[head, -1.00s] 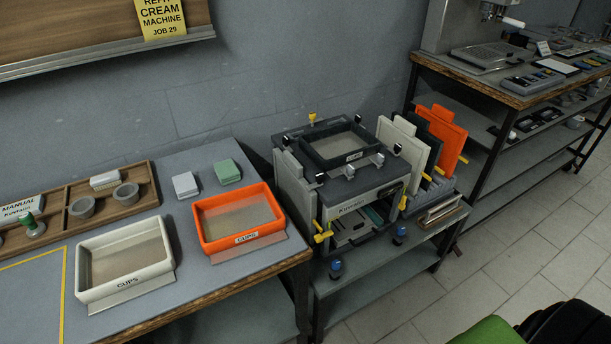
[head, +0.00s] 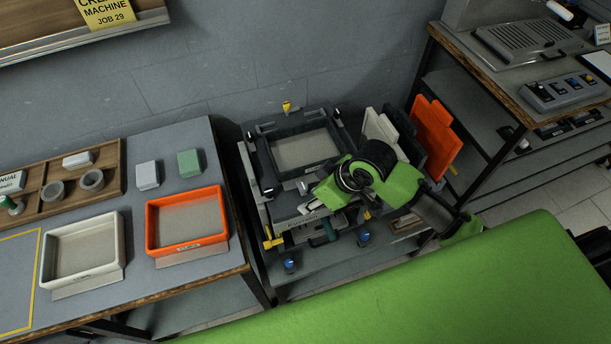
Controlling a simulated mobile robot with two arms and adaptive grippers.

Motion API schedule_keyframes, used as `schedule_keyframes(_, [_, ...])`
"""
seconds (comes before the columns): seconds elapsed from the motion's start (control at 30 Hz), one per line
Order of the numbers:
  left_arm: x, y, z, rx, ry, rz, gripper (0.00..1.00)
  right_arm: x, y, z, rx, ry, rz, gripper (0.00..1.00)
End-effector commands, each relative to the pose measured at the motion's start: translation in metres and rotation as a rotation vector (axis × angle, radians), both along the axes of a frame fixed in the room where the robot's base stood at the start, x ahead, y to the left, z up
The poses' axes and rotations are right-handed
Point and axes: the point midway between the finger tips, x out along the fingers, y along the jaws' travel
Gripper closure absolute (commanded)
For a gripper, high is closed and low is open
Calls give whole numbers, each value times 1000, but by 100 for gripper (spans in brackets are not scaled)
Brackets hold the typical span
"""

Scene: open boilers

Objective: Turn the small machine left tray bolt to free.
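The small machine (head: 300,214) stands on a low grey stand at the centre, with a black-framed tray (head: 265,157) on top. Small bolts or clips sit around this tray, including a dark one at its left front corner (head: 268,191) and a silver one at its front edge (head: 302,187). I cannot tell which is the left tray bolt. My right gripper (head: 328,193) is over the machine's front right, close to the silver bolt. Its fingertips are unclear, so neither contact nor opening can be told. My arm hides the machine's front right part. My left gripper is out of view.
A table with a white tray (head: 118,248) and an orange tray (head: 222,225) is at left. Blue-topped knobs (head: 290,264) stand before the machine.

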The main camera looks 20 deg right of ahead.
Motion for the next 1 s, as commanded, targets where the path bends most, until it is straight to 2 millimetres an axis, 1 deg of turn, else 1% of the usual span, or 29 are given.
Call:
schedule_keyframes(0.03, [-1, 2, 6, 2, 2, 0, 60, 12, -8, 24, -19, -13, 38, 66])
schedule_keyframes(0.1, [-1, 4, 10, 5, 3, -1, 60, 20, -15, 47, -35, -9, 86, 66])
schedule_keyframes(0.2, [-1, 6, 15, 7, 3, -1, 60, 25, -26, 73, -55, 4, 133, 66])
schedule_keyframes(0.3, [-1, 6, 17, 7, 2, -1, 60, 27, -35, 90, -69, 19, 158, 66])
schedule_keyframes(0.4, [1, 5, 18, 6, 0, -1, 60, 27, -39, 97, -73, 29, 169, 66])
schedule_keyframes(0.47, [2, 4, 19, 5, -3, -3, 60, 28, -39, 96, -73, 33, 171, 66])
schedule_keyframes(0.57, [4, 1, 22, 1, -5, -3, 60, 30, -35, 86, -70, 35, 171, 66])
schedule_keyframes(0.67, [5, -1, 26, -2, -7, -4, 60, 34, -30, 71, -71, 36, 171, 66])
schedule_keyframes(1.0, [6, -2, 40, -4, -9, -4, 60, 53, -10, 5, -71, 33, 169, 66])
